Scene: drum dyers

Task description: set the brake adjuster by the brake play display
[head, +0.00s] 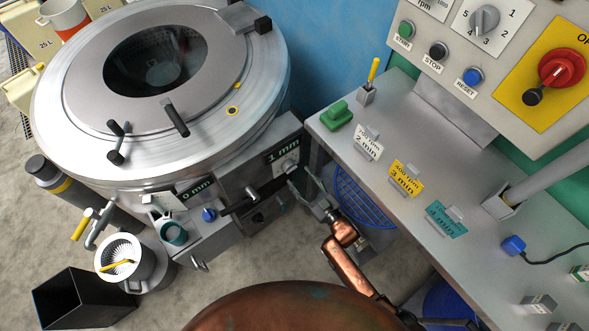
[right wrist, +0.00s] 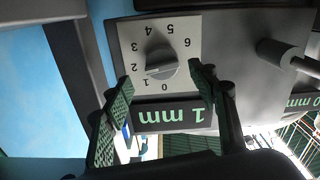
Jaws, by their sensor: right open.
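The adjuster dial, a grey knob on a pale plate numbered 0 to 6, shows upside down in the right wrist view (right wrist: 160,66); I cannot tell surely where its pointer stands. In the head view the knob (head: 289,166) is on the drum machine's grey front box. A dark display beside it reads 1 mm (right wrist: 172,115), also in the head view (head: 283,150). Another display (head: 196,189) further left reads 0 mm. My right gripper (head: 299,177) is open in front of the dial, its fingertips (right wrist: 161,76) apart on either side of the knob; contact is unclear. My left gripper is out of view.
A grey bench (head: 395,215) with time cards stands right, below a control panel (head: 510,50).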

